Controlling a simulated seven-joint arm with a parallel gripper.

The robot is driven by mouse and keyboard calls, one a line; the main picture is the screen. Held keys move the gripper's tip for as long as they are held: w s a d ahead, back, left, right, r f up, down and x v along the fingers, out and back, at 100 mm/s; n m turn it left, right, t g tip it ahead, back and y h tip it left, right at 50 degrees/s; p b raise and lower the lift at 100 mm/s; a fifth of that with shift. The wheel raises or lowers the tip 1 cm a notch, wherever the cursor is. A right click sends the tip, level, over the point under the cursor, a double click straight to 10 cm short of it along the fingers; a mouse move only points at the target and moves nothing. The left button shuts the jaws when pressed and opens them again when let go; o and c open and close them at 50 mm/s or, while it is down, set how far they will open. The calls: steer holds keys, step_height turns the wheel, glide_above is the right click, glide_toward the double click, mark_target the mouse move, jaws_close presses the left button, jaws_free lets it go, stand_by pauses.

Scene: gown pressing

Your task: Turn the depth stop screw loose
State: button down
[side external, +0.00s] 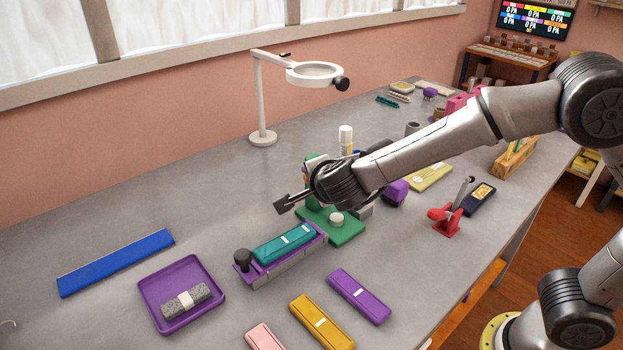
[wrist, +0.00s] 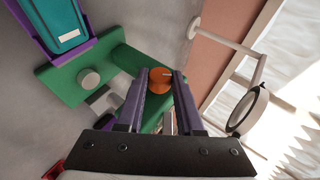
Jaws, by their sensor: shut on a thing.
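An orange knob with a pale mark, which looks like the depth stop screw (wrist: 160,81), sits between my fingertips in the wrist view. My gripper (wrist: 160,76) is shut on it, one long dark finger on each side. The knob is above a green press base (wrist: 62,88), which also shows below my wrist in the side view (side external: 347,231). A pale round knob (wrist: 89,79) stands on this base. A teal case (side external: 283,244) lies in a purple-and-grey holder (side external: 284,270) joined to the base. In the side view my wrist hides the orange knob and fingertips.
A purple tray (side external: 212,318) holds a grey roll. Purple (side external: 358,296) and yellow (side external: 321,321) cases lie in front. A red clamp-like tool (side external: 445,221) stands at right, a magnifier lamp (side external: 262,136) behind. A blue strip (side external: 116,262) lies at left; bench around it is clear.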

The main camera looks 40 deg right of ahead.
stand_by(0.3)
steer(key=c, duration=0.5)
jaws_free()
steer(key=shift+c, duration=0.2)
steer(key=v, duration=1.4)
steer(key=shift+w+d, duration=0.1)
